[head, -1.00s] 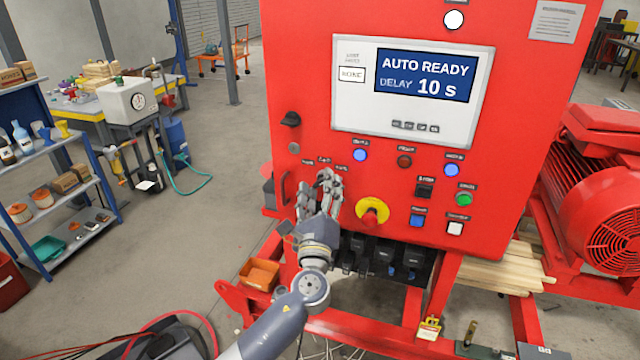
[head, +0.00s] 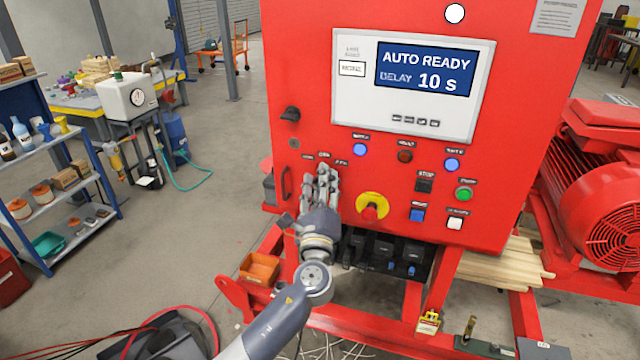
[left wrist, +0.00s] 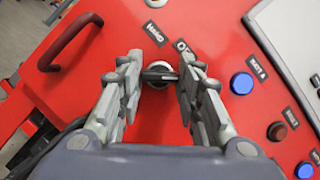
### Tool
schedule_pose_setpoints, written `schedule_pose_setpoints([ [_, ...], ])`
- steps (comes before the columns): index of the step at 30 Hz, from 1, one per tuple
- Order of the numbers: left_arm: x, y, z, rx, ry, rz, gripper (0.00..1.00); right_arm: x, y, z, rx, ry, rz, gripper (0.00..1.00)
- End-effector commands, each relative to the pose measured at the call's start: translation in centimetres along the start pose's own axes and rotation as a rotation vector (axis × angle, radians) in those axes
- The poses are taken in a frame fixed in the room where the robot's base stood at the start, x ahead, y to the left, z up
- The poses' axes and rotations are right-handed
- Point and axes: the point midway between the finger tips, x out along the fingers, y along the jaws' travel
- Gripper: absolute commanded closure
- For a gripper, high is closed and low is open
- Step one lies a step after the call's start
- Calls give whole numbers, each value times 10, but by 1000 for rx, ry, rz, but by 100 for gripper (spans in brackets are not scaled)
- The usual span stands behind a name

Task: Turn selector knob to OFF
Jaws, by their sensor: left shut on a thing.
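The selector knob (left wrist: 158,73), black with a pale ring, sits on the red panel in the left wrist view. My left gripper (left wrist: 160,70) has its two grey fingers on either side of the knob and is shut on it. A HAND label (left wrist: 155,33) shows above the knob, and another label (left wrist: 181,46) beside it is partly hidden by a finger. In the head view my left gripper (head: 327,175) is at the panel's lower left and its fingers hide the knob. The display (head: 425,73) reads AUTO READY, DELAY 10 s. My right gripper is not in view.
A red and yellow emergency stop (head: 370,208) is close to the right of my left gripper. Several buttons, including a blue one (head: 360,150), sit above and to the right.

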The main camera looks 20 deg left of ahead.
Motion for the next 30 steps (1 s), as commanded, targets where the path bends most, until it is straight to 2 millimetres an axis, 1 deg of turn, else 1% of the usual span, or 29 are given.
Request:
schedule_pose_setpoints([
  [4,0,0,0,-91,-2,37,91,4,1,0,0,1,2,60],
  [11,0,-2,0,-277,-2,115,91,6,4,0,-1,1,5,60],
  [21,1,-4,2,-540,-1,224,91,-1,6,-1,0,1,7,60],
  [30,1,-5,2,-686,-1,284,91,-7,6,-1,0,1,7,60],
])
